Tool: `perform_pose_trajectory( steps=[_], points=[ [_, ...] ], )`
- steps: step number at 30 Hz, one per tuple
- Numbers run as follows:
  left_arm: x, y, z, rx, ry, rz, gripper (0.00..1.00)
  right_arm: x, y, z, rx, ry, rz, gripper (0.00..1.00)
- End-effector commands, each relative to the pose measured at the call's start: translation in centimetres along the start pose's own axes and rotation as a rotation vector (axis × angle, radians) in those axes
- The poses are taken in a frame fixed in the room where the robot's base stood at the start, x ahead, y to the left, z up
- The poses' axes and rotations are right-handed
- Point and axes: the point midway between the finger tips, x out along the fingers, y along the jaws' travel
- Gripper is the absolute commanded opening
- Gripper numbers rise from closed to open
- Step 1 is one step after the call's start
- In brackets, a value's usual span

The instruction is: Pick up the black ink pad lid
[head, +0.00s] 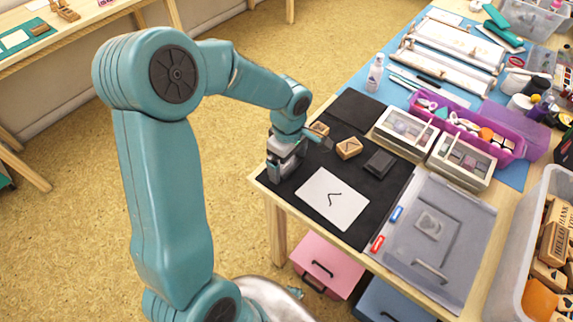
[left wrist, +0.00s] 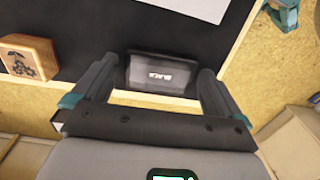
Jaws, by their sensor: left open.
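My left gripper (head: 275,176) is low over the left corner of the black mat (head: 345,106). In the left wrist view, the open gripper (left wrist: 158,88) has one finger on each side of a flat black rectangular piece (left wrist: 158,75) with a small white label, apparently the ink pad lid. Whether the fingers touch it is unclear. In the head view the gripper hides this piece. Another black ink pad piece (head: 380,162) lies farther right on the mat. My right gripper is not in view.
Wooden stamps (head: 348,148) sit on the mat; one shows left of the gripper in the wrist view (left wrist: 28,56). Boxes of ink pads (head: 461,160) and a grey tray (head: 462,212) stand to the right.

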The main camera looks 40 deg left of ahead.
Motion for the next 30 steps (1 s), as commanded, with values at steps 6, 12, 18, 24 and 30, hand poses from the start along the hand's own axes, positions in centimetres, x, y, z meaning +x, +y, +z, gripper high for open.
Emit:
perform_pose_trajectory(
  steps=[6,12,18,24,30],
  points=[
    [0.2,0.0,0.0,0.000,0.000,0.001,1.00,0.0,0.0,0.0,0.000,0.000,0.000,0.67],
    [0.2,0.0,0.0,0.000,0.000,0.001,0.54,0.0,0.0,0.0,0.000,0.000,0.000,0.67],
    [0.2,0.0,0.0,0.000,0.000,0.001,0.54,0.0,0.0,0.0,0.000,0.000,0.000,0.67],
    [-0.7,0.1,0.0,-0.001,0.001,0.002,0.54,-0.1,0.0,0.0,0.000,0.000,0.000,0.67],
    [-4.2,0.1,0.0,0.000,0.001,0.007,0.54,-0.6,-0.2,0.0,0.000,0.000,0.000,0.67]
  ],
)
